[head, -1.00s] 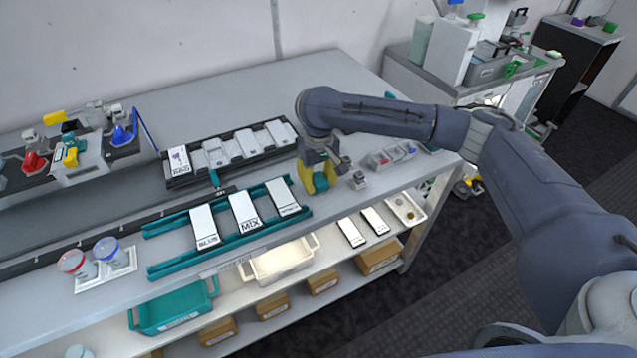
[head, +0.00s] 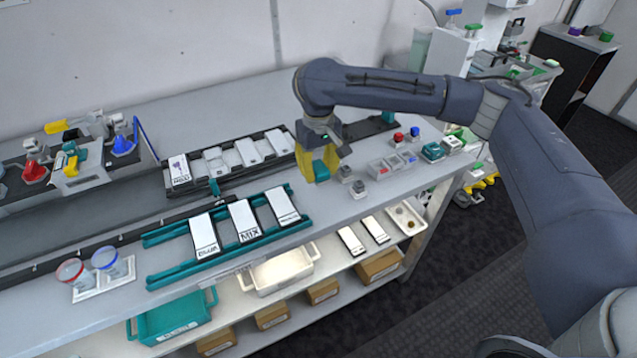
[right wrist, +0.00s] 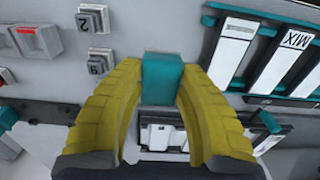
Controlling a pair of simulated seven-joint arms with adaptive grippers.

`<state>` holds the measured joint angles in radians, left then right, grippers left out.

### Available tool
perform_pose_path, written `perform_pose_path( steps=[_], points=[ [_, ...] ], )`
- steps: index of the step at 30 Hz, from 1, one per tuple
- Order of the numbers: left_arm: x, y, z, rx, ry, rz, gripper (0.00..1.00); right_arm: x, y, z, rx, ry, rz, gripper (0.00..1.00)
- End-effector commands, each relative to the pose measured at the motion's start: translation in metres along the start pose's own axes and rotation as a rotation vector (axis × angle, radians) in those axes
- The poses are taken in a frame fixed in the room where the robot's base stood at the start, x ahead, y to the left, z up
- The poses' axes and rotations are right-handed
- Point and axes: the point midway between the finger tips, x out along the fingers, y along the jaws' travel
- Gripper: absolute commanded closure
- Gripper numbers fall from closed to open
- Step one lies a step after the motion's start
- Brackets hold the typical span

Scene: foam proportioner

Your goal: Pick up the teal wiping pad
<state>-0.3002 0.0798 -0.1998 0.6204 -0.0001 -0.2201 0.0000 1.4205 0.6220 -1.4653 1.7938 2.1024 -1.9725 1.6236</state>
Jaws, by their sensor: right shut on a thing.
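The teal wiping pad (right wrist: 161,80) is between the yellow fingers of my right gripper (right wrist: 160,85) in the right wrist view. The fingers press on it from both sides, so the gripper is shut on it. In the head view the right gripper (head: 317,164) is over the bench, right of the rack of white cards, and a bit of the teal pad (head: 321,171) shows at the fingers. Whether the pad touches the bench is hard to tell. My left gripper is not in view.
A teal rail rack (head: 165,240) with labelled white cards lies left of the gripper. A black tray (head: 180,190) with cards is behind it. Small grey blocks (head: 358,189) and a sectioned tray (head: 377,174) stand close on the right. The bench front edge is near.

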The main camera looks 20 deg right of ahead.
Motion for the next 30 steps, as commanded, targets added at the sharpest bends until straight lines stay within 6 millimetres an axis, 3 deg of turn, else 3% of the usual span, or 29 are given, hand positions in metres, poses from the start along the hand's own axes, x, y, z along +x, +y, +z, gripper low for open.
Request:
perform_pose_path(
  steps=[6,15,21,30],
  points=[
    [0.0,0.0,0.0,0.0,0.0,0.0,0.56,-0.049,0.0,-0.001,0.001,0.004,0.002,0.94],
    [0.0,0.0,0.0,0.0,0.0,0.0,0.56,-0.096,0.0,0.0,0.0,0.003,0.002,0.94],
    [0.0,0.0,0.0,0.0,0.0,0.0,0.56,-0.113,0.0,0.0,-0.001,0.0,0.001,0.94],
    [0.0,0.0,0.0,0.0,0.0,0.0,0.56,-0.122,-0.001,0.0,-0.001,-0.001,0.0,0.94]
  ],
)
